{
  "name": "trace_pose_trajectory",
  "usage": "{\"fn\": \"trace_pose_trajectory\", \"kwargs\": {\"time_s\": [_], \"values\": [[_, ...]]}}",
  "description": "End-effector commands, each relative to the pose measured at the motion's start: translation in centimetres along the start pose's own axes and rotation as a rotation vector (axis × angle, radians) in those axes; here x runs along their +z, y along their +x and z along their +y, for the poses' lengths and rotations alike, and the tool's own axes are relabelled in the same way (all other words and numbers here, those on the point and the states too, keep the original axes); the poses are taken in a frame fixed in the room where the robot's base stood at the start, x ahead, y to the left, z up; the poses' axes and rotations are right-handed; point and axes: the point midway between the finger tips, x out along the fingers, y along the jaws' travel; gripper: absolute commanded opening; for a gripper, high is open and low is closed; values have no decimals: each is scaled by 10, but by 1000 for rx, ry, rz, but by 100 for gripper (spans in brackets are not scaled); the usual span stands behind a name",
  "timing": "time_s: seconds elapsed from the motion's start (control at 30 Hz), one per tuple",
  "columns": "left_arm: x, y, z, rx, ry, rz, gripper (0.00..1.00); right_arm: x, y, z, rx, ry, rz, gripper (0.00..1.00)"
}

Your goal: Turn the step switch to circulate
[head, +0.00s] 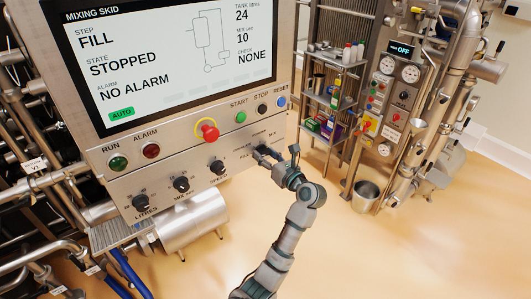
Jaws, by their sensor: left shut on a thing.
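The step switch (262,150) is a small dark knob at the right end of the lower row on the steel control panel. My left gripper (271,154) is shut on its knob and hides much of it. Small labels around the switch include FILL; its pointer direction cannot be told. The panel's screen (165,55) reads step FILL, state STOPPED, NO ALARM, check NONE, with a green AUTO tag. My right gripper is not in view.
A red emergency stop (208,130) sits above the knob row, with start (241,117), stop (262,109) and reset (281,102) buttons to its right. A shelf rack (333,95) and steel bucket (365,195) stand at right. Open floor lies lower right.

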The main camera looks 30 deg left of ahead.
Motion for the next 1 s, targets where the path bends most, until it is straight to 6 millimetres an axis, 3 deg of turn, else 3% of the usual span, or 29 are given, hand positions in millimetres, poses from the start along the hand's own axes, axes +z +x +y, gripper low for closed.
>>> {"fn": "trace_pose_trajectory", "kwargs": {"time_s": [0.5,1.0], "values": [[3,-1,-1,-5,406,0,15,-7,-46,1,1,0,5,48],[1,-1,-2,-5,556,-4,15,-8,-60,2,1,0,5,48]]}}
